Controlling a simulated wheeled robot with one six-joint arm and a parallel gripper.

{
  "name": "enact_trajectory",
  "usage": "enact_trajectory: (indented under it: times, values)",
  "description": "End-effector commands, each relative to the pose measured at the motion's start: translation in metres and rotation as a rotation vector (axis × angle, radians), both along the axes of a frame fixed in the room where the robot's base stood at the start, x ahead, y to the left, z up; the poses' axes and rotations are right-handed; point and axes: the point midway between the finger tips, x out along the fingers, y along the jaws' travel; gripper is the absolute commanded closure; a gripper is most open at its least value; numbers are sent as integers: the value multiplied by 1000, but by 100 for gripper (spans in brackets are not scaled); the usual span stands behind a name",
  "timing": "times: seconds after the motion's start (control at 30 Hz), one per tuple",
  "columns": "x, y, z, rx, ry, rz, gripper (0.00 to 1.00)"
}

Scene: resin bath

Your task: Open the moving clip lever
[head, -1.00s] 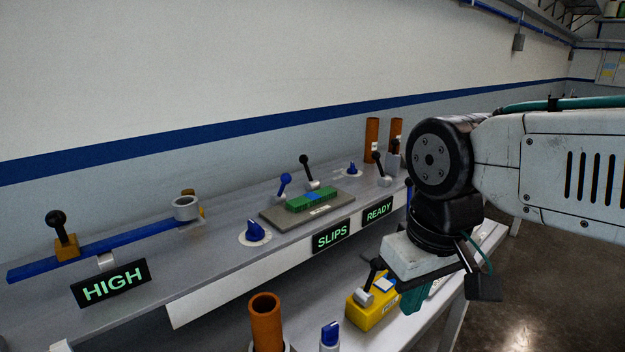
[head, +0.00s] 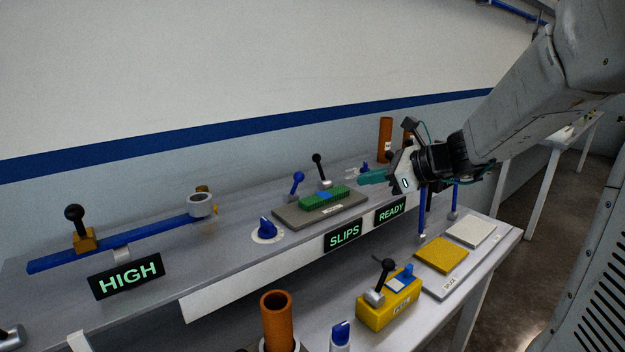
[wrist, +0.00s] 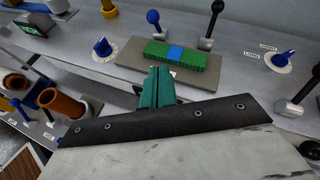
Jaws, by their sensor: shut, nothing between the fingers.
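A grey plate (head: 290,218) on the bench holds a green block with a blue middle (head: 323,198). A blue-knobbed lever (head: 297,182) and a black-knobbed lever (head: 319,166) stand behind the block; both also show in the wrist view, blue (wrist: 153,18) and black (wrist: 212,22). I cannot tell which is the moving clip lever. My gripper (head: 366,178) has teal fingers, shut and empty, to the right of the plate in the head view. In the wrist view its fingers (wrist: 157,85) appear just in front of the plate, apart from both levers.
A blue dial (head: 267,228) sits left of the plate. A yellow box with a lever (head: 388,302) stands on the lower bench.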

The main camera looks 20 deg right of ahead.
Motion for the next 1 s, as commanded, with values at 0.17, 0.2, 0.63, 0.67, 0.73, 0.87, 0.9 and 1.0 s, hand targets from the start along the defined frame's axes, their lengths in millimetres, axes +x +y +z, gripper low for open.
enact_trajectory:
  times: [0.17, 0.2, 0.63, 0.67, 0.73, 0.87, 0.9, 1.0]
  values:
    - [0, 1, 0, -2, -1, 2, 100]
    - [0, 1, 0, -2, -1, 2, 100]
    - [37, 34, -23, -3, 1, 10, 100]
    - [42, 38, -26, -2, 0, 11, 100]
    - [52, 47, -33, -4, 0, 11, 100]
    - [71, 61, -44, -3, 1, 10, 100]
    - [75, 66, -41, -6, -3, 10, 100]
    - [84, 76, -35, -5, -4, 8, 100]
